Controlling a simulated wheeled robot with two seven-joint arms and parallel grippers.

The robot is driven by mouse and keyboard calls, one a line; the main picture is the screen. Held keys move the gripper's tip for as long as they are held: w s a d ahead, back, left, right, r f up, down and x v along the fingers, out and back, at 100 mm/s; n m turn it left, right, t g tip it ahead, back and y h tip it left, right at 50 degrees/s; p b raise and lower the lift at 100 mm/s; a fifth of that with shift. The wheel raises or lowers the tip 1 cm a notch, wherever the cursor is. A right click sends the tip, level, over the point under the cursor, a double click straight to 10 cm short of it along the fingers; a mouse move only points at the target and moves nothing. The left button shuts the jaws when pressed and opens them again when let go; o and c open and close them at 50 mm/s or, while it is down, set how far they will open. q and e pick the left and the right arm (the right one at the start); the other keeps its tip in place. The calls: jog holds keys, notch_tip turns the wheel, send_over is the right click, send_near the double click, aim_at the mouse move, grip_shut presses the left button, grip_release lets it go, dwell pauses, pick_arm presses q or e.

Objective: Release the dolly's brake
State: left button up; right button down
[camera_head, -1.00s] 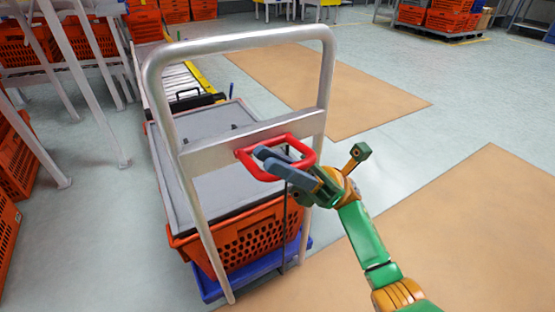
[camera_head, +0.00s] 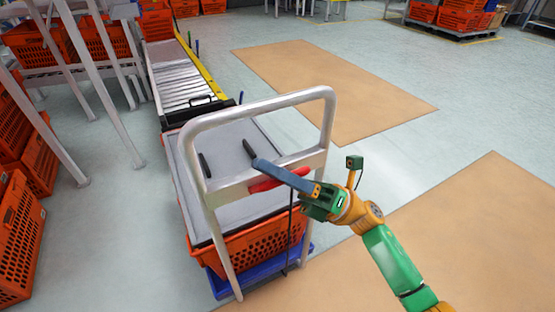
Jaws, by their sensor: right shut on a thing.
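The dolly (camera_head: 213,119) stands in the middle of the head view, with a grey tubular push handle and a blue base. A red brake lever (camera_head: 264,186) sits on the handle's crossbar, partly hidden by my right gripper. My right gripper (camera_head: 273,170), with blue-grey fingers on a green body, reaches in from the right. It is shut on the red lever at the crossbar. The red part now looks like a short, thin bar. A thin black cable (camera_head: 290,235) hangs down beneath it. My left gripper is not in view.
An orange tote (camera_head: 260,240) with a grey lid rides on the dolly's blue base (camera_head: 255,275). A roller conveyor (camera_head: 185,85) stands behind it. Racks with orange totes (camera_head: 30,225) are at the left. The floor right of the dolly is free.

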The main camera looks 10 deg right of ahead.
aim_at(259, 172)
jog(key=w+m+t+h+p, duration=0.1)
jog(key=m+h+p, duration=0.1)
jog(key=p, duration=0.1)
jog(key=w+a+r+m+t+h+p, duration=0.1)
jog(key=w+m+h+p, duration=0.1)
jog(key=m+p, duration=0.1)
jog(key=w+m+t+h+p, duration=0.1)
jog(key=w+m+p, duration=0.1)
jog(key=m+p, duration=0.1)
jog(key=shift+w+a+r+h+p, duration=0.1)
jog(key=shift+a+r+h+p, duration=0.25)
jog(key=shift+p, duration=0.4)
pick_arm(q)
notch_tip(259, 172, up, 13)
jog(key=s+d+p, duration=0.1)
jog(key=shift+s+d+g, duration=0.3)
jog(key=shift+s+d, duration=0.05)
pick_arm(e)
jog(key=shift+w+a+f+m+h, duration=0.1)
jog(key=shift+w+f+m+h, duration=0.3)
jog(key=shift+m, duration=0.3)
